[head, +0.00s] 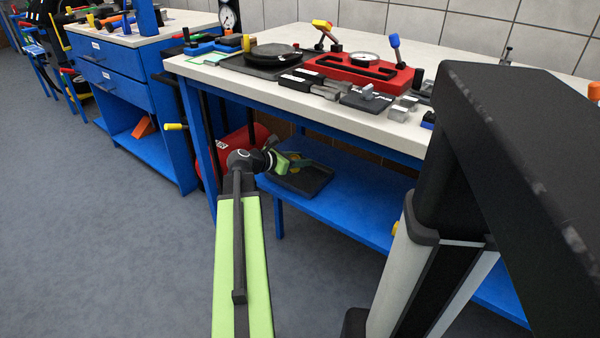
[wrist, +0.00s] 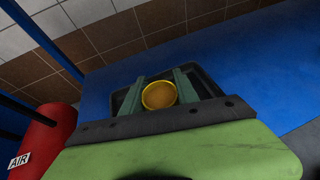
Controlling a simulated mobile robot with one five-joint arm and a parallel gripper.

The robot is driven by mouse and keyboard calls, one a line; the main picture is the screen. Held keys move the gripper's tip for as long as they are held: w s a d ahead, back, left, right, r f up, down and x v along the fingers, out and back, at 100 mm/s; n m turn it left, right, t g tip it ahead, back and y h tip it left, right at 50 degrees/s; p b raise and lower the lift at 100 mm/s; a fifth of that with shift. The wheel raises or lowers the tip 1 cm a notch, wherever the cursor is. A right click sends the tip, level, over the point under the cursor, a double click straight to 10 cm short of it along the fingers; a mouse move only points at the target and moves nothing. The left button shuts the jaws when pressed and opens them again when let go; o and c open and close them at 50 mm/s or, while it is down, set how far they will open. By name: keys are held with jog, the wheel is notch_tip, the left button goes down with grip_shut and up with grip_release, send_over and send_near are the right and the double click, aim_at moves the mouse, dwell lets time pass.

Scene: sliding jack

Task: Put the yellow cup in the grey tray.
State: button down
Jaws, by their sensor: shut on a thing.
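The yellow cup (wrist: 159,96) is between the two fingers of my gripper (wrist: 160,88) in the wrist view, with its round rim facing the camera and an orange-brown inside. In the head view my gripper (head: 293,160) is shut on the cup, and only a little yellow (head: 296,157) shows past the fingers. The dark grey tray (head: 312,184) lies on the blue lower shelf, and the gripper is at its back left part. The tray (wrist: 207,82) also shows behind the fingers in the wrist view. I cannot tell whether the cup touches the tray floor.
The blue lower shelf (head: 352,205) has free room right of the tray. The white tabletop (head: 420,145) with tools is above it. A blue table leg (head: 200,145) stands at the left. A red air tank (wrist: 45,140) is left of the shelf.

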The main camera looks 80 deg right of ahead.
aim_at(300, 176)
jog(key=shift+f+b, duration=1.75)
jog(key=shift+f, duration=0.4)
jog(key=c, duration=0.9)
grip_release()
jog(key=shift+r+p, duration=0.45)
jog(key=p+v, duration=0.4)
jog(key=v, duration=0.8)
jog(key=shift+s, duration=0.1)
